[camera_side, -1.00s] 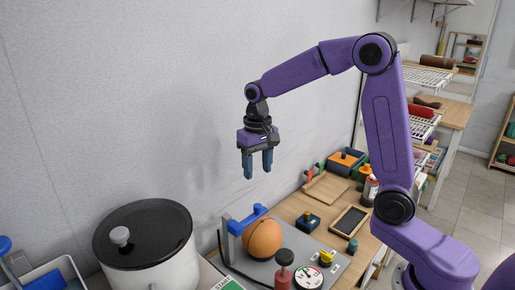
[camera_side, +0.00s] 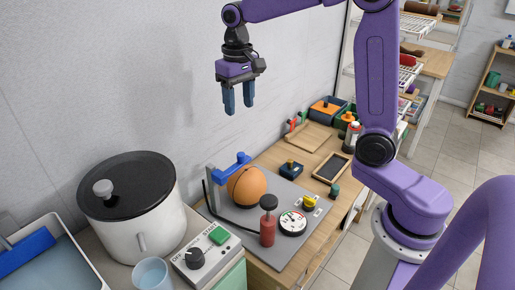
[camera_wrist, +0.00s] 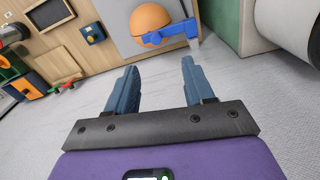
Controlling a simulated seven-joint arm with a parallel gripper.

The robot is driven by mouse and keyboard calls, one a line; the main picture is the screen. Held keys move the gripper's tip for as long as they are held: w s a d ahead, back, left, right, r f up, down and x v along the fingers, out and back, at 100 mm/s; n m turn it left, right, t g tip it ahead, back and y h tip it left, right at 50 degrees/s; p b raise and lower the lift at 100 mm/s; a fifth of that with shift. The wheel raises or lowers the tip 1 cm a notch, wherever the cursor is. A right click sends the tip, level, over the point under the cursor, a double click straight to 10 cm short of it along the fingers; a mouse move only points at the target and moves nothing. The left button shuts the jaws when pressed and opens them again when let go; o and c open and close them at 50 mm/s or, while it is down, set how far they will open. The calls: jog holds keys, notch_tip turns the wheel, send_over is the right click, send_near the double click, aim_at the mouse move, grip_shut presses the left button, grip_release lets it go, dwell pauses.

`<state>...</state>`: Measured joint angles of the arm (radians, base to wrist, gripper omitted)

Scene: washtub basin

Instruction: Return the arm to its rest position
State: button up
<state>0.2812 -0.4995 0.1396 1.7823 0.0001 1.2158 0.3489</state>
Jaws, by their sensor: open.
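My gripper (camera_side: 238,100) hangs from my purple arm with its two blue fingers pointing down, high above the work table and close to the grey wall. The fingers are apart with nothing between them. In the wrist view my gripper (camera_wrist: 157,80) also shows its fingers spread and empty. Below it in the side view, an orange ball (camera_side: 247,187) sits on a grey plate (camera_side: 275,245) beside a blue clamp-like part (camera_side: 230,162). The gripper is well clear of the ball.
A white pot with a black lid (camera_side: 125,185) stands at left, near a control box (camera_side: 205,250), a clear cup (camera_side: 151,273) and a tub of water (camera_side: 45,265). A red bottle (camera_side: 268,225) and a dial (camera_side: 292,223) stand on the plate. Air around the gripper is free.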

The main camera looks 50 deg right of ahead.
jog(key=s+f+n, duration=0.2)
jog(key=s+n, duration=0.2)
jog(key=s, duration=0.5)
jog(key=s+a+f+n, duration=0.1)
jog(key=s+n, duration=0.4)
jog(key=s, duration=0.5)
jog(key=s+a+f+n, duration=0.1)
jog(key=s+f+n, duration=0.2)
jog(key=s, duration=0.6)
jog(key=shift+s+f+n, duration=0.35)
jog(key=shift+f+n, duration=0.05)
jog(key=shift+n, duration=0.7)
